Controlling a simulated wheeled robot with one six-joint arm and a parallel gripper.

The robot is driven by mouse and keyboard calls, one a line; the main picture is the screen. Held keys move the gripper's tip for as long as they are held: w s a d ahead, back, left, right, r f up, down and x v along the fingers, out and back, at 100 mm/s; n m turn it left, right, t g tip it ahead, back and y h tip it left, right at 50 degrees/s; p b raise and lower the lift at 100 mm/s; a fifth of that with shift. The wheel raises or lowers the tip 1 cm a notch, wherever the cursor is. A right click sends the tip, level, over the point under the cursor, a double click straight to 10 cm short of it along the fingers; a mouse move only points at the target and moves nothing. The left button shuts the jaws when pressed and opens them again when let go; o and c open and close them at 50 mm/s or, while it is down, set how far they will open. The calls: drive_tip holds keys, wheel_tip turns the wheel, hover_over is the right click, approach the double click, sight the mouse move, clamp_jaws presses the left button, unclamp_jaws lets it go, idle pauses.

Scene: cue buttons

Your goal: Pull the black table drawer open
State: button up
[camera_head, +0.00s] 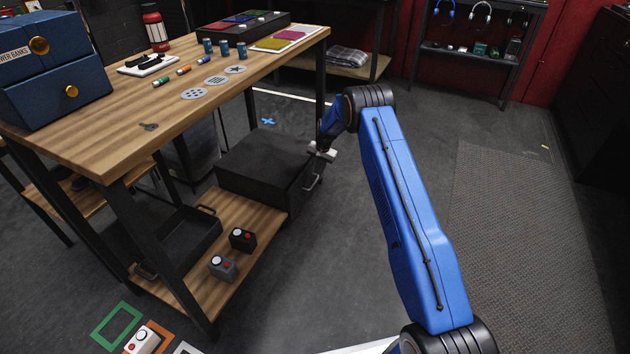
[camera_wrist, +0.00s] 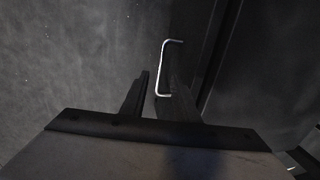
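The black table drawer (camera_head: 292,192) is in the dark box unit under the wooden table. Its front faces right, and no open interior shows. A silver bar handle (camera_head: 313,182) sits on that front; it also shows in the wrist view (camera_wrist: 163,68). My gripper (camera_head: 325,152) is near the upper edge of the drawer front, beside the handle. In the wrist view my gripper (camera_wrist: 160,88) has its two dark fingers apart, with nothing held. The handle's near end lies at the gap between the fingers; whether they touch it I cannot tell.
The wooden table (camera_head: 110,150) stands above, with a leg (camera_head: 321,90) close to my arm. A lower shelf (camera_head: 235,215) holds a black tray (camera_head: 190,232) and two small button boxes (camera_head: 242,239). Open floor (camera_head: 340,260) lies in front of the drawer.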

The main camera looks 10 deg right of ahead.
sight(314, 183)
drive_tip(key=shift+w+a+f, duration=0.1)
drive_tip(key=shift+a+f, duration=0.05)
drive_tip(key=shift+f, duration=0.85)
drive_tip(key=shift+w+a+f, duration=0.15)
drive_tip(key=shift+a+f, duration=0.05)
drive_tip(key=shift+f, duration=0.8)
drive_tip(key=shift+w+a+f, duration=0.1)
drive_tip(key=shift+a+f, duration=0.05)
drive_tip(key=shift+f, duration=0.85)
clamp_jaws()
